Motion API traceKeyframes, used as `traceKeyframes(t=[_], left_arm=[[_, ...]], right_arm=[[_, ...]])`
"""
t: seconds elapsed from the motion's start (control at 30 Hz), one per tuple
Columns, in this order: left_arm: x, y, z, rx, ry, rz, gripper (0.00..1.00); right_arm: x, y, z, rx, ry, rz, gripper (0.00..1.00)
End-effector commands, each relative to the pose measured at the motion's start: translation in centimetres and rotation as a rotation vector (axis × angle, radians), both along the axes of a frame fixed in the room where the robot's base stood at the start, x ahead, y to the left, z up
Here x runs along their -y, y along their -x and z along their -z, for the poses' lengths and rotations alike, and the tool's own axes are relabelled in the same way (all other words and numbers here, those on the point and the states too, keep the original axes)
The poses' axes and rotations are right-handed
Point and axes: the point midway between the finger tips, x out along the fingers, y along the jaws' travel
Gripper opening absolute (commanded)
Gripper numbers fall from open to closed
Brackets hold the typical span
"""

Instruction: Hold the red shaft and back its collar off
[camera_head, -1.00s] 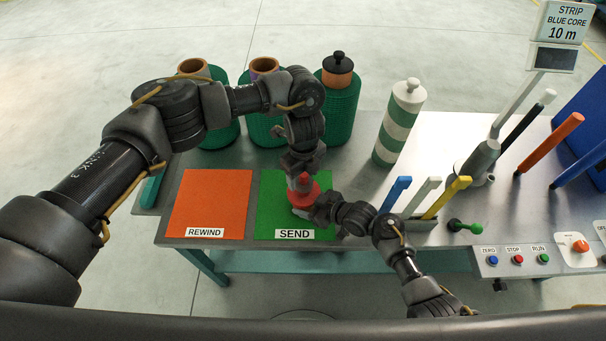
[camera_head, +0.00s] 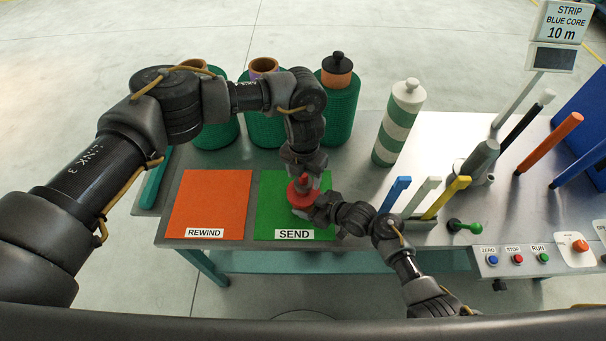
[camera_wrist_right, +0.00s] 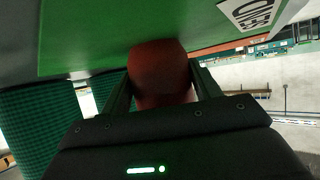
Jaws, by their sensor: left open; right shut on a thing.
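The red shaft with its collar (camera_head: 300,198) stands on the green SEND mat (camera_head: 268,222). Shaft and collar cannot be told apart well at this size. My right gripper (camera_head: 316,211) comes in from the lower right and is shut on the red shaft low down. In the right wrist view the red body (camera_wrist_right: 160,72) sits between the two dark fingers of the right gripper (camera_wrist_right: 161,88). My left gripper (camera_head: 302,176) points down from above, open, with its fingers at the top of the red piece. Whether they touch it is hidden.
An orange REWIND mat (camera_head: 210,200) lies left of the green one. Green netting rolls (camera_head: 342,100) and a green-white striped cylinder (camera_head: 399,125) stand behind.

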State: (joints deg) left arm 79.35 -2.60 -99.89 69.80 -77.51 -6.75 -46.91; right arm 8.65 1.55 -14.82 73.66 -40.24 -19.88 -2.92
Motion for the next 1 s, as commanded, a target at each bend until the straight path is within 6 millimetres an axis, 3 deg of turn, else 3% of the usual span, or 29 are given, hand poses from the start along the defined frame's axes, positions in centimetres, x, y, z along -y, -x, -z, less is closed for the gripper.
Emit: traceKeyframes(t=[0.4, 0.67, 1.0], left_arm=[[0.0, 0.0, 2.3, -0.001, 0.0, -0.003, 0.62], [0.0, 0.0, 2.5, 0.0, 0.0, -0.002, 0.62], [0.0, 0.0, 2.5, 0.0, 0.0, -0.002, 0.21]], right_arm=[[0.3, 0.2, 0.6, -0.01, 0.01, 0.003, 0.26], [0.3, 0.2, 0.6, -0.01, 0.01, 0.003, 0.26], [0.3, 0.2, 0.6, -0.01, 0.009, 0.003, 0.26]])
